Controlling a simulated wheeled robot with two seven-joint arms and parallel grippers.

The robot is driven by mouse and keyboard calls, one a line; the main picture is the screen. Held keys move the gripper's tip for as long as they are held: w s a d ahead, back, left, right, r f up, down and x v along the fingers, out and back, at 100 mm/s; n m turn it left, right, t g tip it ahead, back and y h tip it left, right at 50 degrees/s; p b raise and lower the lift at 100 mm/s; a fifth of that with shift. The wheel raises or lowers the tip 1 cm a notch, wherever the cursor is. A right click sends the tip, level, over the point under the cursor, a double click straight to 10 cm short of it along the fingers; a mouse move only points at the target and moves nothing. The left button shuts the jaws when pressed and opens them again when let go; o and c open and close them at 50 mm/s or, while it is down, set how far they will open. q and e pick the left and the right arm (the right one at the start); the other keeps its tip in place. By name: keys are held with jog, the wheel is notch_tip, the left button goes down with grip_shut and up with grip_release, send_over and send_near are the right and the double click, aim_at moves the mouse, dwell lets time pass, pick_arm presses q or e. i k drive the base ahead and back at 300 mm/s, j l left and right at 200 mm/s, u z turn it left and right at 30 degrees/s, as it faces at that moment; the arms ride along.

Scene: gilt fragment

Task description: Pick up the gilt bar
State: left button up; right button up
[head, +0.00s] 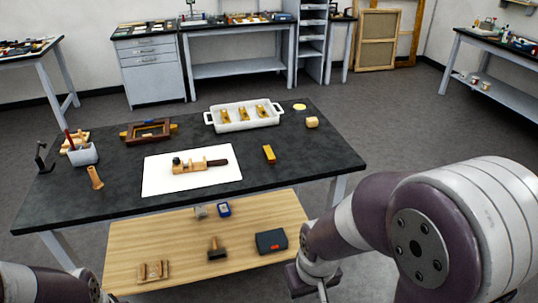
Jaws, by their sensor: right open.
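A small golden-yellow bar (269,154), which looks like the gilt bar, lies on the dark table (290,185) right of the white sheet. Nothing touches it. My right gripper (308,287) is at the bottom edge, in front of the table and well short of the bar. It is open and only partly in view, its tips mostly cut off. My left arm shows at the bottom left corner; its gripper is out of view. Several gilt pieces (243,113) sit in a white tray (212,121) behind the bar.
A wooden clamp-like tool (200,166) lies on the white sheet (190,182). A wooden lower shelf (180,240) holds several items. The tabletop right of the bar is clear.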

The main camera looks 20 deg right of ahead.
aim_at(268, 152)
jog(key=i+z, duration=0.1)
jog(key=z, duration=0.95)
jog(key=i+j+z, duration=0.95)
jog(key=j+z, duration=0.2)
jog(key=i+j, duration=0.15)
jog(key=j, duration=0.25)
jog(key=i+j, duration=0.15)
jog(key=j, duration=0.25)
jog(key=i+j, duration=0.15)
jog(key=j, duration=0.2)
jog(key=i+z, duration=0.05)
